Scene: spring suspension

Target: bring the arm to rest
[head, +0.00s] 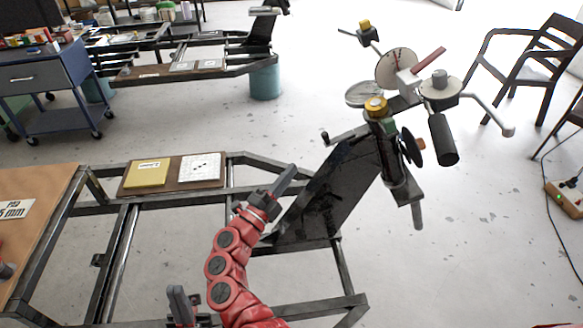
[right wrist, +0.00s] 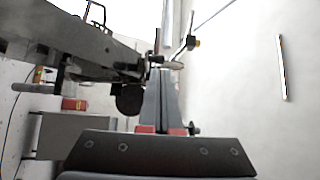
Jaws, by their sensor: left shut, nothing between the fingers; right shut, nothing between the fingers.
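An apparatus of posts, rods, round discs and brass knobs (head: 388,140) stands on a dark sloping plate (head: 325,195) at the end of a metal frame. A black cylinder (head: 443,139) hangs at its right side, and a red bar (head: 428,61) sticks out at the top. My right gripper (head: 288,178) is shut and empty, left of the sloping plate and apart from the apparatus. In the right wrist view its fingers (right wrist: 162,92) point toward rods and a dark beam (right wrist: 65,40). My left gripper (head: 178,297) is shut and empty at the bottom edge, partly cut off.
A wooden tabletop (head: 40,185) is at the left. A blue cart (head: 45,80), a second frame and chairs (head: 530,65) stand farther off.

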